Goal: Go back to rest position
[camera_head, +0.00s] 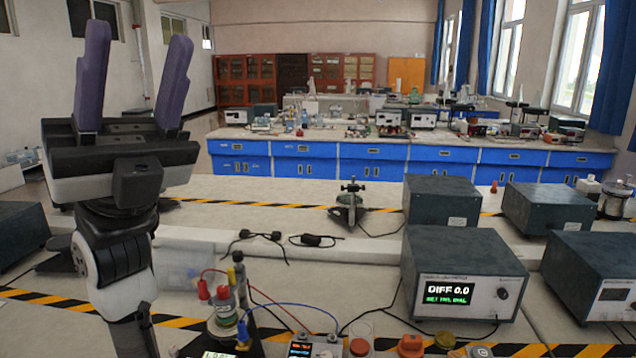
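My gripper (133,75) is raised at the left of the view, pointing up, with its black and white wrist below. Its two purple fingers stand wide apart. Nothing shows between them, so it is open and empty. It is well above the bench (330,270) and apart from the things on it.
A box with a lit "DIFF 0.0" display (465,283) stands right of centre, with more dark boxes (440,200) behind and beside it. Red and blue cables and a small apparatus (225,310) are near my arm's lower right. A clear container (185,268) is close by.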

